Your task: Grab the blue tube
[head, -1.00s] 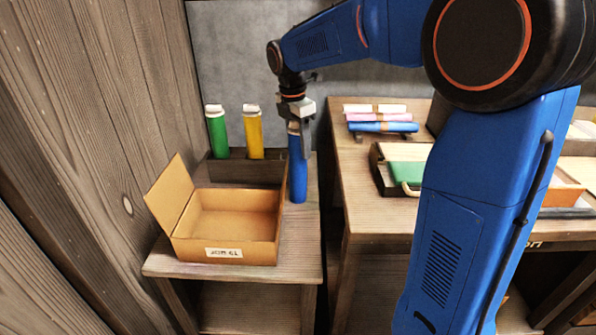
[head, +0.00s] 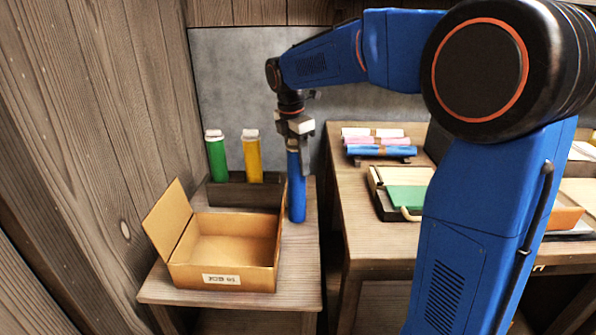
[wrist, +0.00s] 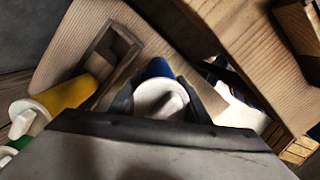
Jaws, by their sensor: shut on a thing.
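The blue tube (head: 297,192) is upright on the right side of the small wooden table, beside the open cardboard box. My gripper (head: 297,148) is above it, with its fingers around the top end, shut on it. In the wrist view, the tube's white cap (wrist: 160,97) sits between the two dark fingers (wrist: 160,103), with a little blue (wrist: 158,68) showing beyond it. I cannot tell whether the tube's base touches the table.
A green tube (head: 217,160) and a yellow tube (head: 252,160) stand in a wooden rack (head: 245,194) behind the cardboard box (head: 225,274). A workbench (head: 352,215) with rolls and a tray stands to the right, across a narrow gap. The space above the box is free.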

